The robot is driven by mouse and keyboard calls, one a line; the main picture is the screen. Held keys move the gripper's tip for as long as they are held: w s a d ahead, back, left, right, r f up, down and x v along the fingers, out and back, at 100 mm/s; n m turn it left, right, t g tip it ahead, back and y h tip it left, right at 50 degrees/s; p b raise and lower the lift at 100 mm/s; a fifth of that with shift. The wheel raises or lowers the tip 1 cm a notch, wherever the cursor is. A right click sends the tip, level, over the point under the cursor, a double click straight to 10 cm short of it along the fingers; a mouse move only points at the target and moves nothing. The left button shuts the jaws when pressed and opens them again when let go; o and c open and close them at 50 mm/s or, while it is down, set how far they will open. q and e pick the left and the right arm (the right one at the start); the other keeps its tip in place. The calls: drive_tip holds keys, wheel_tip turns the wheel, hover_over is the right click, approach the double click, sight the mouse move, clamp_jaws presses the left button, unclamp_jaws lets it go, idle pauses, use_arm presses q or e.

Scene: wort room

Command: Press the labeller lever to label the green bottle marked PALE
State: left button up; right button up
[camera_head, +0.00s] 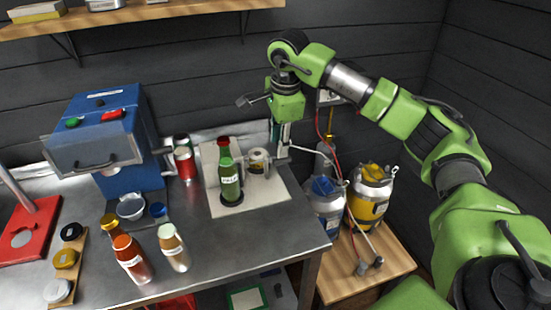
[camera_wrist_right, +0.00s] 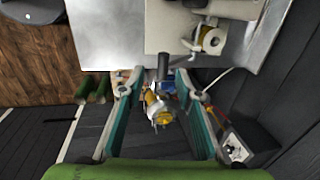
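The green bottle marked PALE (camera_head: 230,182) stands upright on the labeller's pale base plate (camera_head: 272,200), in front of the white back panel. A label roll (camera_head: 258,160) is beside it; it also shows in the right wrist view (camera_wrist_right: 212,40). The labeller lever (camera_head: 286,152) is at the right side of the labeller, and its dark handle shows in the right wrist view (camera_wrist_right: 163,66). My right gripper (camera_head: 281,134) is over the lever, pointing down. In the wrist view its teal fingers (camera_wrist_right: 153,82) are apart, with the handle near their tips. Contact is unclear. My left gripper is out of view.
A blue machine (camera_head: 115,140) stands left of the labeller, with a red can (camera_head: 185,163) between. Brown bottles (camera_head: 130,257) stand at the front, and a red stand (camera_head: 28,235) at far left. Kegs (camera_head: 370,195) sit right of the table. A shelf (camera_head: 130,14) hangs above.

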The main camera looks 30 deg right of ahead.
sight(276, 160)
drive_tip(key=x, duration=0.3)
drive_tip(key=p+x, duration=0.1)
drive_tip(key=shift+w+f, duration=0.1)
drive_tip(key=shift+w, duration=0.2)
drive_tip(key=p+x, duration=0.1)
drive_tip(key=x, duration=0.3)
drive_tip(key=shift+f, duration=0.35)
drive_tip(key=shift+w+f, duration=0.15)
drive_tip(key=shift+f, duration=0.1)
clamp_jaws()
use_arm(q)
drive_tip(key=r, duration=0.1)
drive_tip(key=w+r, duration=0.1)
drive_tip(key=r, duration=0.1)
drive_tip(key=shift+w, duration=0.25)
